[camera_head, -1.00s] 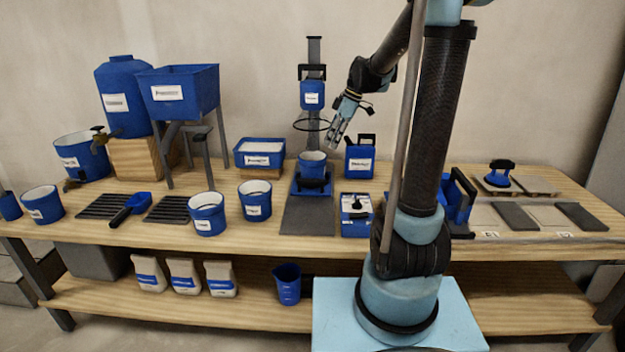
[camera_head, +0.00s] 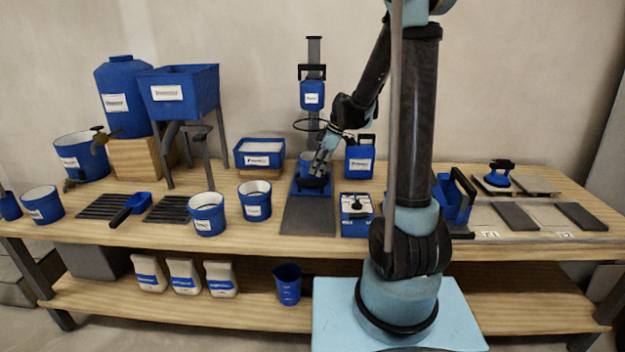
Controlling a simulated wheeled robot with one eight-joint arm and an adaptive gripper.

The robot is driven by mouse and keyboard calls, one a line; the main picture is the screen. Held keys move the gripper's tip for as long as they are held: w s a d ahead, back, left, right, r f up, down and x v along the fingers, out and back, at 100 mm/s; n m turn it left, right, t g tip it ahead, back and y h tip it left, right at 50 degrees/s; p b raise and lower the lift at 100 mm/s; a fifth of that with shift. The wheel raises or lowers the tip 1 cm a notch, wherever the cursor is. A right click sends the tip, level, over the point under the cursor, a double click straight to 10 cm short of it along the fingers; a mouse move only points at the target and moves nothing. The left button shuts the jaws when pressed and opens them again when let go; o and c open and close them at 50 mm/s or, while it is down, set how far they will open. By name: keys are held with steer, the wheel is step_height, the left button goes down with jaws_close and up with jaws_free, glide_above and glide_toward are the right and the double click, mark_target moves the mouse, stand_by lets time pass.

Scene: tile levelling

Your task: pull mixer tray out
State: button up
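The mixer (camera_head: 313,92) stands at the back middle of the bench, with a blue head on a grey column. Its blue tray (camera_head: 297,188) sits low at the column's foot, at the back end of a dark grey mat (camera_head: 308,218). A blue bucket (camera_head: 305,160) stands on the tray, partly hidden by my gripper. A black handle (camera_head: 313,183) shows at the tray's front. My gripper (camera_head: 319,172) points down at this handle, in front of the bucket. Its fingertips overlap the handle in the picture; whether they grip it is too small to tell.
A blue jerrycan (camera_head: 360,160) stands right of the mixer, and a blue box (camera_head: 355,218) is nearer the front. A white-topped blue tub (camera_head: 260,153) and a bucket (camera_head: 255,202) stand to the left. The grey mat in front of the tray is clear.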

mark_target(313, 180)
steer(key=shift+x, duration=2.6)
steer(key=shift+c, duration=0.6)
jaws_close()
